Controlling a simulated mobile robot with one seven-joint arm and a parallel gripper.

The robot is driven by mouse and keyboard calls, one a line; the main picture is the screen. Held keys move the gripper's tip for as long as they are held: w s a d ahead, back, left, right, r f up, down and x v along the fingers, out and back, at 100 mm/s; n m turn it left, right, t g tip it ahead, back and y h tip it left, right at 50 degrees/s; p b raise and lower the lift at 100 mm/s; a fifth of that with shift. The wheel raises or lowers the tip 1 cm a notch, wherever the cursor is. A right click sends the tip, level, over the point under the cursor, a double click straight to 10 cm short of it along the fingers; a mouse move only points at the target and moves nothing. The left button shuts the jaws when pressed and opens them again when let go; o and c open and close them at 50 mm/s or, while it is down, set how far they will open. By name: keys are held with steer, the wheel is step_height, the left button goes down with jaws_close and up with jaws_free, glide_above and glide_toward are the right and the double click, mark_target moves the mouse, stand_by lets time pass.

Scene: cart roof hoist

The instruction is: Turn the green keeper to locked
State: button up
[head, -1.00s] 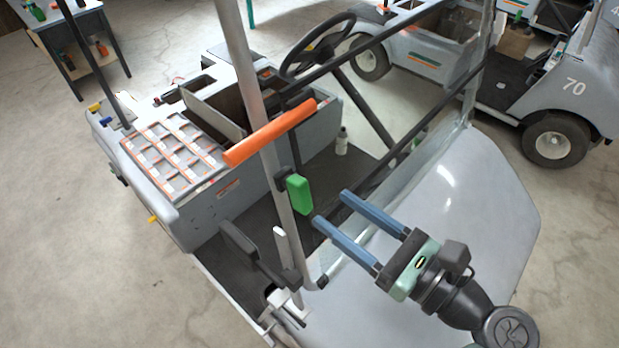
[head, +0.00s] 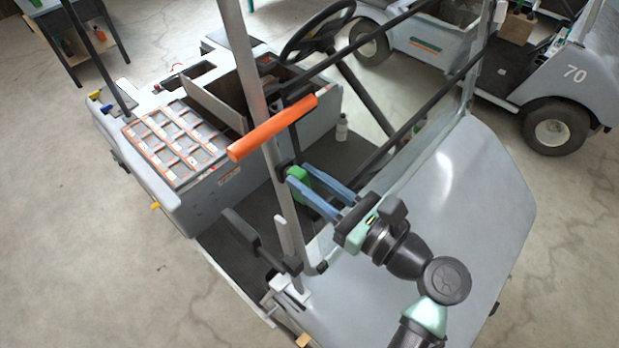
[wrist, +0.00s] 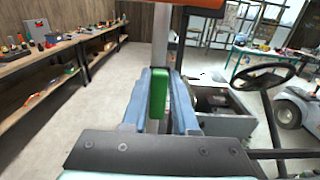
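The green keeper (head: 297,176) is a small upright block on the near side of the pale roof post (head: 268,130). My gripper (head: 300,177) has its two blue fingers on either side of it, and they look closed onto it. In the wrist view the keeper (wrist: 158,93) stands upright between the fingertips (wrist: 159,100), with little or no gap on either side. The fingers hide part of the keeper in the head view. An orange bar (head: 272,127) crosses the post above the keeper.
Dark bars (head: 385,140) of the cart frame run close behind my gripper. A white lever (head: 283,235) and a dark pedal-like part (head: 245,237) sit below. The grey cowl (head: 440,230) lies under my arm. A second cart (head: 560,85) stands at the back right.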

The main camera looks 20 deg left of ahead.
jaws_close()
steer(key=shift+n, duration=0.4)
steer(key=n+g+b, duration=0.1)
steer(key=n, duration=0.3)
steer(key=shift+b, duration=0.3)
steer(key=n+b, duration=0.1)
steer(key=n, duration=0.1)
steer(key=n+g, duration=0.1)
steer(key=n, duration=0.2)
steer(key=shift+s+f+n+g+b, duration=0.1)
steer(key=shift+s+n+g+b, duration=0.05)
steer(key=shift+n+g+b, duration=0.2)
steer(key=n+g+b, duration=0.1)
steer(key=n+b, duration=0.1)
steer(key=n, duration=0.2)
steer(key=shift+f+n+h, duration=0.1)
steer(key=shift+n+h, duration=0.2)
steer(key=shift+n, duration=0.05)
steer(key=n+b, duration=0.2)
steer(key=n, duration=0.2)
steer(key=shift+s+h, duration=0.1)
steer(key=shift+h, duration=0.3)
steer(key=shift+n, duration=0.5)
steer(key=o, duration=0.7)
jaws_free()
